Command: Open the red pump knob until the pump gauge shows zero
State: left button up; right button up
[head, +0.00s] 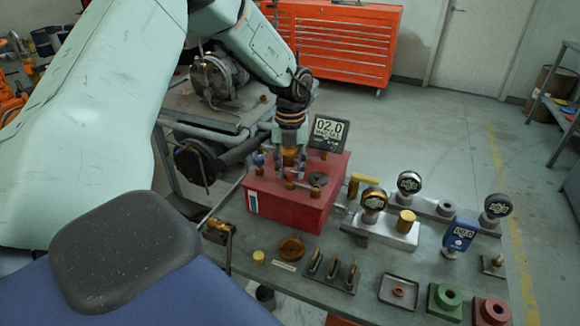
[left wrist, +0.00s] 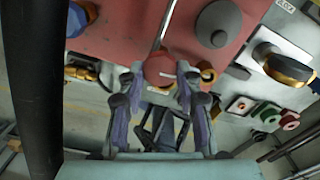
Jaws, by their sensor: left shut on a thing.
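The red pump box (head: 292,208) stands on the grey workbench, with the pump gauge (head: 328,130) at its back edge. The gauge's display appears to read 02.0. My left gripper (head: 290,174) reaches down from above to the box's top. In the left wrist view its two fingers (left wrist: 160,84) are closed around the round red knob (left wrist: 159,66), one on each side. In the head view the fingers mostly hide the knob. A dark round cap (head: 318,179) sits on the box to the right of the gripper. My right gripper is not in view.
A silver block (head: 382,232) with round gauges stands right of the box. A blue meter (head: 460,234), green block (head: 444,300) and red block (head: 491,311) are farther right. A metal tray (head: 384,297) lies near the front. A pump machine (head: 215,82) stands behind left.

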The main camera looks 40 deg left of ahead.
aim_at(291, 171)
pick_arm(q)
jog(key=shift+w+a+r+n, duration=0.1)
jog(key=shift+w+r+n, duration=0.2)
jog(key=shift+n, duration=0.4)
jog(key=o, duration=1.1)
jog(key=shift+s+f, duration=0.15)
jog(key=shift+f, duration=0.05)
jog(key=shift+o, duration=0.2)
notch_tip(291, 171, up, 12)
